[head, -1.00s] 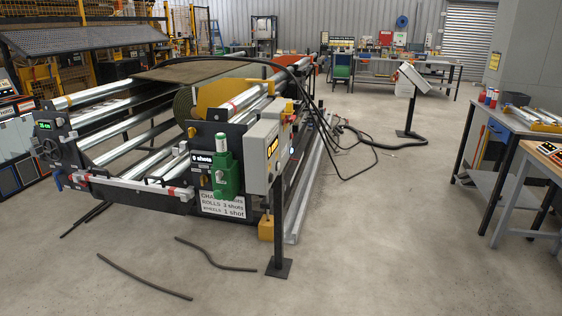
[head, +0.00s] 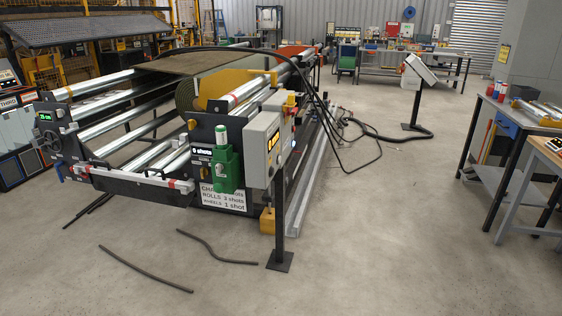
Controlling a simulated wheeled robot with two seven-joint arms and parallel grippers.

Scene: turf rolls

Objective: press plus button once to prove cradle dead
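The cradle is the long roller frame (head: 120,183) on the left and centre of the head view, with silver rollers and a black end plate. A dark turf roll (head: 186,97) rests in it, with a sheet of turf running over the top. A grey control box (head: 263,150) with a small amber display stands on a black post at the cradle's near end. I cannot make out a plus button. Neither gripper is in view.
Loose black hoses (head: 145,270) lie on the floor in front. Cables (head: 335,150) arch from the cradle to the floor. A tilted panel on a stand (head: 420,68) is further back. A workbench (head: 488,175) stands at right. The concrete floor between is mostly clear.

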